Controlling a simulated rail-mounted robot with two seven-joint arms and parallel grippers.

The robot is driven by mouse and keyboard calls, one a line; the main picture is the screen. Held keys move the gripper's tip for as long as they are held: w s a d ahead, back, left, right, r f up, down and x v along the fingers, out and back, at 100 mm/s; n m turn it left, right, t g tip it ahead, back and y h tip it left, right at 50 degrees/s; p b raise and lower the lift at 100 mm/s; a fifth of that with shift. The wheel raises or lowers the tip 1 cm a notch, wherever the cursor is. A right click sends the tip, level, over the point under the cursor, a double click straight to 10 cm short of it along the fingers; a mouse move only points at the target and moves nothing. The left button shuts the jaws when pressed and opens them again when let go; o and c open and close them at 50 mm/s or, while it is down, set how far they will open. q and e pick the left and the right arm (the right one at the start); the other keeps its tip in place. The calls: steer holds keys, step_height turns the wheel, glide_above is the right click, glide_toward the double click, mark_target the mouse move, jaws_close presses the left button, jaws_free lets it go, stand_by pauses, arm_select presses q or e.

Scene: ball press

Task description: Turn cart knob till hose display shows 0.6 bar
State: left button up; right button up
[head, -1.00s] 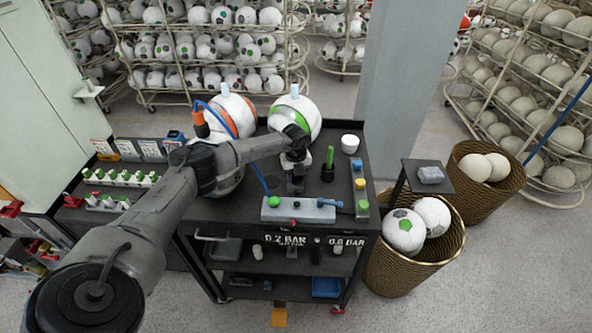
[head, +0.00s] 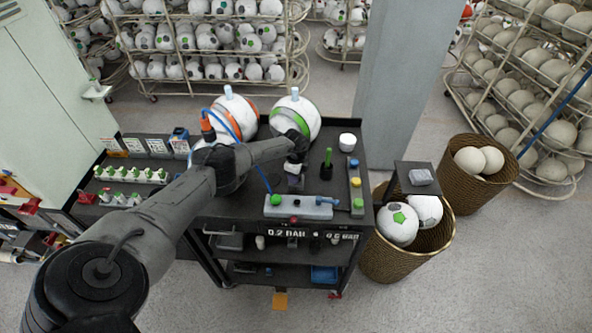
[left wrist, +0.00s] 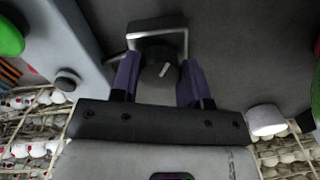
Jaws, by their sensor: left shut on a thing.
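My left gripper (head: 293,180) reaches over the black cart (head: 345,215) in the head view. In the left wrist view its purple fingers (left wrist: 158,82) are shut on the dark round cart knob (left wrist: 152,78), one finger on each side. A short white pointer line on the knob slants to the upper right. In the head view the gripper hides the knob. White characters (head: 312,234) on the cart's front edge look like 0.2 BAR on the left; the right-hand figure is too blurred to be sure of. I cannot make out a hose display reading. My right gripper is not in view.
A green-banded ball (head: 296,116) and an orange-banded ball (head: 236,112) stand at the cart's back. A blue hose (head: 254,163) runs past the arm. A grey block (head: 300,207), a white cup (head: 347,142) and a green-topped tool (head: 327,162) are close by. Baskets (head: 395,262) stand right.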

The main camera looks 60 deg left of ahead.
arm_select(q)
steer(key=shift+r+n+p, duration=0.15)
steer(key=shift+n+p, duration=0.65)
steer(key=shift+n, duration=0.7)
steer(key=o, duration=0.9)
steer(key=shift+r, duration=0.2)
step_height(320, 180, up, 5)
steer(key=shift+a+r+p, duration=0.1)
steer(key=shift+r+p, duration=0.1)
steer(key=shift+p, duration=0.65)
step_height(320, 180, up, 8)
steer(key=shift+f+b, duration=0.1)
steer(key=shift+b, duration=0.35)
